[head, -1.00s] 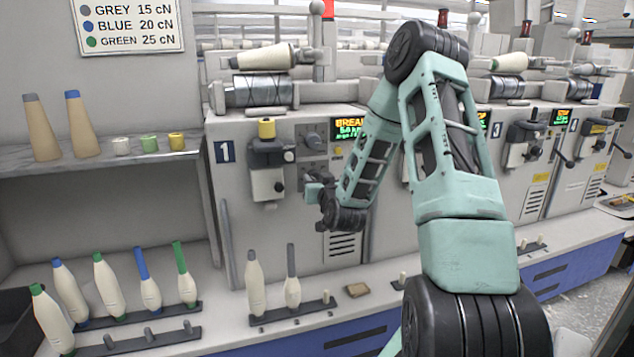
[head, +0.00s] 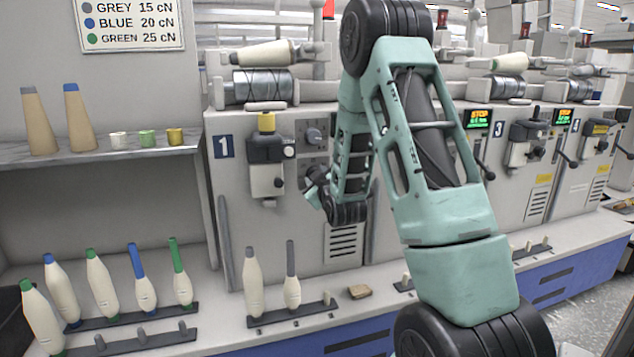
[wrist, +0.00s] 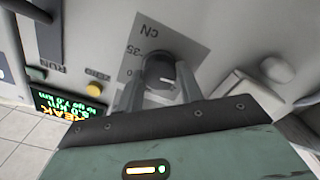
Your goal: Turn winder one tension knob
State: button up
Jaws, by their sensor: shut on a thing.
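In the wrist view the tension knob (wrist: 159,67) is a dark round knob with a pale mark. It sits on a grey scale plate (wrist: 190,42) marked 35 and cN. My gripper (wrist: 158,84) has its two fingers closed on either side of the knob. In the head view my gripper (head: 312,183) is at the front of winder one (head: 232,190), right of its splicing unit. There the fingertips and the held knob are too small and covered to make out.
The lit display (wrist: 70,103) and a yellow button (wrist: 97,74) are beside the plate. Several bobbins stand on the ledge below, including a grey-tipped one (head: 253,285).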

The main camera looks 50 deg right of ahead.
jog(key=shift+f+n, duration=0.15)
jog(key=shift+n, duration=0.35)
jog(key=o, duration=1)
